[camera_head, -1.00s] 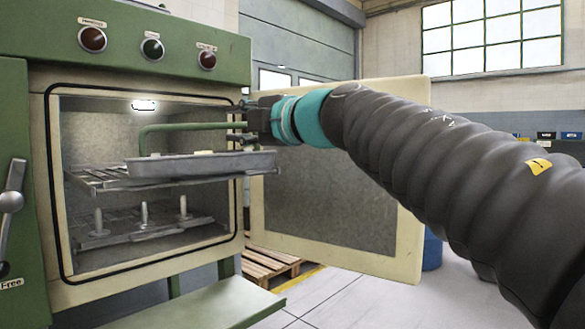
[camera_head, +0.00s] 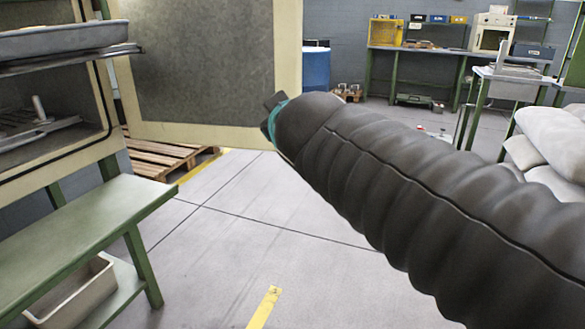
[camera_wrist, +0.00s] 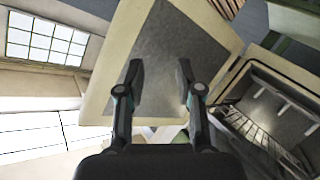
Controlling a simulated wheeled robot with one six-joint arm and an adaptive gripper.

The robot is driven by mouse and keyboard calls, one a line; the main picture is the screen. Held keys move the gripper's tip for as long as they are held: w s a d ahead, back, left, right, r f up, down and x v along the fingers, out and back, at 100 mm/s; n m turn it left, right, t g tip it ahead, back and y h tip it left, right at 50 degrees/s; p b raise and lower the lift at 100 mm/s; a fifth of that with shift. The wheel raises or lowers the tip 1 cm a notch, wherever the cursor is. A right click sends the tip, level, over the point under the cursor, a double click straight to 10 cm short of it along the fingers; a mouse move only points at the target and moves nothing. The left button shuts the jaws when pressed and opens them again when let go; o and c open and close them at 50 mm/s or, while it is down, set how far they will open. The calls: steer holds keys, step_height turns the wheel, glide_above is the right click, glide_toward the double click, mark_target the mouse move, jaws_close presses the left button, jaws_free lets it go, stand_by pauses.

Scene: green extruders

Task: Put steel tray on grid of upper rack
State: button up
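The grey steel tray (camera_head: 62,41) shows in part at the upper left of the head view. It rests on the upper rack (camera_head: 105,56) inside the open oven, and its left part is cut off by the frame edge. My gripper (camera_wrist: 161,78) is open in the wrist view, with its two fingers apart and nothing between them. It is away from the tray, in front of the open oven door (camera_wrist: 180,60). In the head view my arm's sleeve mostly hides the gripper. A rack inside the oven (camera_wrist: 265,145) shows at the right of the wrist view.
The oven door (camera_head: 215,65) stands wide open behind my arm. A green bench (camera_head: 85,235) with a bin (camera_head: 75,290) below is at lower left. A pallet (camera_head: 160,155) lies beneath the door. White sacks (camera_head: 555,140) are at right. The floor between is clear.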

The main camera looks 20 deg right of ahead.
steer(key=s+d+f+m+g, duration=0.1)
steer(key=s+f+g, duration=0.1)
steer(key=f, duration=0.4)
steer(key=s+d+f+m+g, duration=0.1)
steer(key=s+f+m+g, duration=0.1)
steer(key=s+f, duration=0.3)
steer(key=shift+s+d+f+h, duration=0.25)
steer(key=shift+s+f+h, duration=0.05)
steer(key=shift+f, duration=0.6)
steer(key=s+a+f+g, duration=0.1)
steer(key=s+f, duration=0.2)
steer(key=f, duration=0.1)
steer(key=s+f+m+g+y, duration=0.1)
steer(key=s+f+g, duration=0.1)
steer(key=s+f, duration=0.1)
steer(key=s+a+f+m+g+y, duration=0.1)
steer(key=s+f+g, duration=0.1)
steer(key=s+f, duration=0.2)
steer(key=shift+s+a+f, duration=0.1)
steer(key=shift+a+f, duration=0.25)
steer(key=shift+f, duration=0.1)
steer(key=c, duration=0.3)
steer(key=shift+s+a+f, duration=0.1)
steer(key=shift+s+f, duration=0.15)
jaws_close()
